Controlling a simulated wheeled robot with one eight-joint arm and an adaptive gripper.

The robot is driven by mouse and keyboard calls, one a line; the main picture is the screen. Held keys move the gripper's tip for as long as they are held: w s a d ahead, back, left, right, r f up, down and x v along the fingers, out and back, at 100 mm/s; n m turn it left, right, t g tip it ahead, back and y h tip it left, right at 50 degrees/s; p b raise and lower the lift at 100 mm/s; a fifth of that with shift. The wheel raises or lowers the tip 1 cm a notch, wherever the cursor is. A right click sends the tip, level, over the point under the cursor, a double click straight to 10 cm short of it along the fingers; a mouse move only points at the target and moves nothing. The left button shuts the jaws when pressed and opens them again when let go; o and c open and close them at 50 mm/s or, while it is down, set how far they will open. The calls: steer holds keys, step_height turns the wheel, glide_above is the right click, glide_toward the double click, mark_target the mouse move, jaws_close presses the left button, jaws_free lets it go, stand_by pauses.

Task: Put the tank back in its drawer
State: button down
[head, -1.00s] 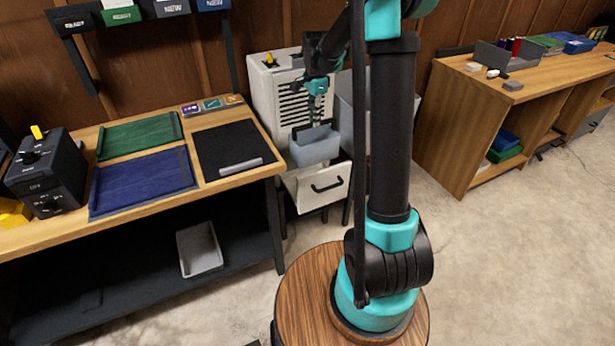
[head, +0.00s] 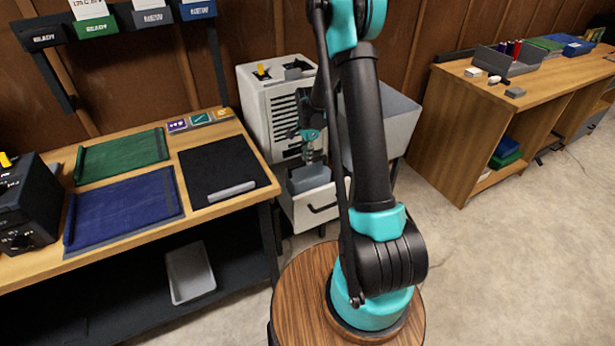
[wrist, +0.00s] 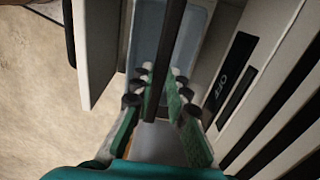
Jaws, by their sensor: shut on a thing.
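The tank (head: 308,180) is a grey-blue open bin with a dark bar handle (wrist: 171,45) across its top. My gripper (head: 311,155) is shut on that handle, one finger on each side of it in the wrist view (wrist: 160,80). The tank sits low within the pulled-out drawer (head: 318,208), a white front with a black handle, at the foot of the white louvred machine (head: 255,112). In the wrist view the tank (wrist: 199,28) lies between the drawer front (wrist: 97,55) and the machine's face. The tank's underside is hidden, so I cannot tell whether it rests on the drawer floor.
A wooden bench with a black mat (head: 218,168) and a blue mat (head: 125,208) stands on the left. A grey bin (head: 395,125) stands right of the machine. A grey tray (head: 190,272) lies on the bench's lower shelf. A dark display reading OFF (wrist: 235,75) faces the drawer.

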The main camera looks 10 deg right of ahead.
mark_target(307, 174)
step_height(307, 174, down, 5)
steer(key=shift+a, duration=0.15)
steer(key=shift+w+f, duration=0.15)
steer(key=shift+f, duration=1)
steer(key=shift+w+f, duration=0.1)
steer(key=shift+f, duration=1)
steer(key=c, duration=1.5)
jaws_free()
steer(key=shift+f, duration=0.1)
